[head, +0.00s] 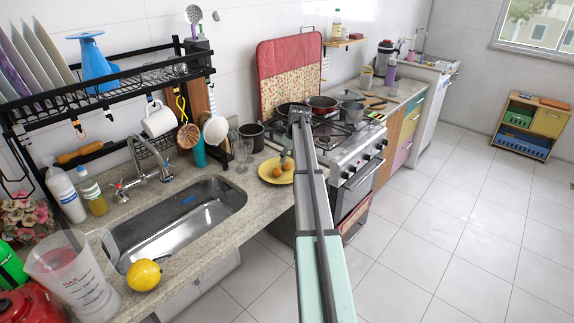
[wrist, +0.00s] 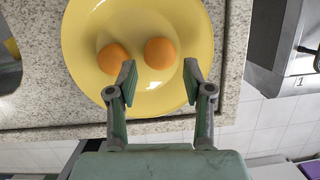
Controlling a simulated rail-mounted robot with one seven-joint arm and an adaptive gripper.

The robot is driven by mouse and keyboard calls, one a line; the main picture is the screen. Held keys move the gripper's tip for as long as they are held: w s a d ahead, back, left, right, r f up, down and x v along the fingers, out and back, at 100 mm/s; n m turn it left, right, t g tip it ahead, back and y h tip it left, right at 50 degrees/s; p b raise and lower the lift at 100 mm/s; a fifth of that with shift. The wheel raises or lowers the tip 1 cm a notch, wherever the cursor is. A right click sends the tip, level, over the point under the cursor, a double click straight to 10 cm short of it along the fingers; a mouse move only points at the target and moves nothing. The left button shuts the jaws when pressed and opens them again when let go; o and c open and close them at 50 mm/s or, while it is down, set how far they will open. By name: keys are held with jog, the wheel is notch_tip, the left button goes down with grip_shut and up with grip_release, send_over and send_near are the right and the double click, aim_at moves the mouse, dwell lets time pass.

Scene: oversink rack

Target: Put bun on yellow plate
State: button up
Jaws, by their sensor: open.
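The yellow plate (head: 267,170) lies on the granite counter between the sink and the stove. It fills the upper middle of the wrist view (wrist: 85,30). Two round orange-brown buns sit on it, a left bun (wrist: 112,58) and a right bun (wrist: 160,53). In the head view they are small and close together, partly behind my gripper and arm. My gripper (wrist: 159,76) is open above the near part of the plate. Its two fingers are apart, with nothing between the tips; the right bun lies just beyond the gap. In the head view the fingers are mostly hidden.
The steel sink (head: 190,232) is left of the plate, with a yellow lemon (head: 144,275) at its front edge. A black dish rack (head: 110,90) stands over the sink. The stove (head: 345,150) with pots is at the right. A dark cup (head: 252,137) stands behind the plate.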

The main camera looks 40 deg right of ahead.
jog(key=b+v, duration=0.1)
jog(key=v, duration=0.7)
